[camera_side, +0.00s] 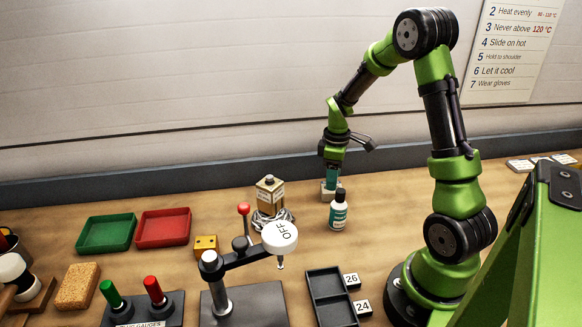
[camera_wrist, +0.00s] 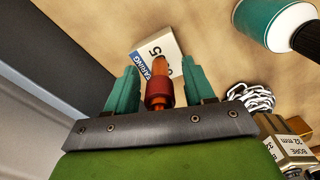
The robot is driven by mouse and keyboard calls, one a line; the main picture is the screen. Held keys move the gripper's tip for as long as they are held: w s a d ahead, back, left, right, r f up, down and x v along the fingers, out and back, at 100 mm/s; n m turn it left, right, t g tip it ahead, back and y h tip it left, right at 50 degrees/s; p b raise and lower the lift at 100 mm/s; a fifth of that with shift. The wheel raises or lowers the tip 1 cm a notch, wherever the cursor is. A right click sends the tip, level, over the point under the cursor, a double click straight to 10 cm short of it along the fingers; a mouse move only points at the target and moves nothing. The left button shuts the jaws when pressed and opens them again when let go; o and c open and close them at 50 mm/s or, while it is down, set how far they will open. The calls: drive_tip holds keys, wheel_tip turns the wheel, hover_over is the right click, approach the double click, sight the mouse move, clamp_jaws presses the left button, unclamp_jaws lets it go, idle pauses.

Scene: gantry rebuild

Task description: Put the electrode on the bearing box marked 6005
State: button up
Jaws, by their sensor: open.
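A copper-orange electrode (camera_wrist: 158,88) with a darker red-brown collar stands between my gripper's two teal fingers in the wrist view. My gripper (camera_wrist: 156,80) is open, with a gap on each side of the electrode. Behind the electrode's tip is a small white and blue bearing box (camera_wrist: 165,48); its number ends in 5, and the other digits are partly hidden. The electrode overlaps the box in this view, and I cannot tell for sure that it touches. In the side view my gripper (camera_side: 332,172) points down right over the box (camera_side: 327,191); the electrode is hidden there.
A teal and white bottle (camera_side: 338,211) stands close to the right of the box. Red (camera_side: 163,228) and green (camera_side: 106,233) trays lie farther left. More boxes (camera_side: 541,160) lie far right.

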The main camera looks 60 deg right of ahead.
wheel_tip(320, 180, up, 11)
drive_tip(key=shift+r, duration=0.2)
drive_tip(key=shift+a+r, duration=0.15)
drive_tip(key=shift+r, duration=0.2)
drive_tip(key=s+a+r+m+t, duration=0.2)
drive_tip(key=s+a, duration=0.1)
drive_tip(key=a, duration=0.4)
drive_tip(key=s+a+r+m+t+y, duration=0.1)
drive_tip(key=s+a+r+m+t, duration=0.1)
drive_tip(key=a, duration=0.6)
drive_tip(key=s+a+r+m+t+y, duration=0.1)
drive_tip(key=s+a+r+m+t, duration=0.2)
drive_tip(key=a, duration=0.5)
drive_tip(key=shift+s+r+m, duration=0.4)
drive_tip(key=shift+s+r, duration=0.05)
drive_tip(key=shift+s, duration=0.15)
